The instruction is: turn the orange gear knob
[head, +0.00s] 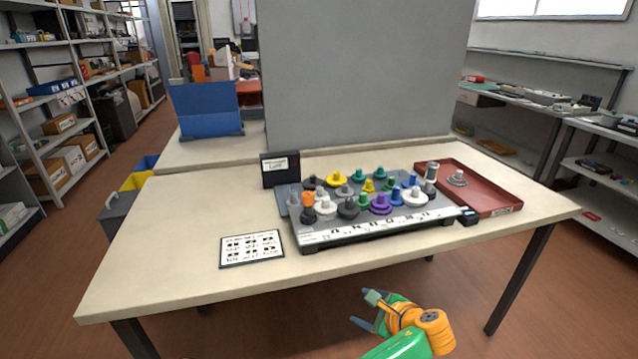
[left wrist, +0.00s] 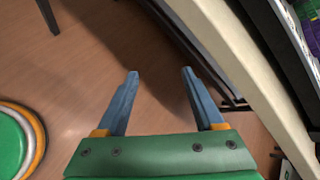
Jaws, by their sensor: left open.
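The orange gear knob (head: 308,198) stands at the left end of a grey board (head: 330,240) on the table, among several coloured gear knobs, with a dark grey one just in front of it. My left gripper (head: 365,310) is low in front of the table's near edge, well apart from the knob. In the left wrist view my left gripper (left wrist: 160,74) is open and empty, its two blue-grey fingers spread over the wooden floor. The orange knob does not show clearly in that view. My right gripper is not in view.
The table (head: 165,270) has its front edge between my left gripper and the board. A printed card (head: 252,249) lies left of the board, a black sign (head: 281,170) stands behind, and a red tray (head: 490,196) is at right. The table's front left is clear.

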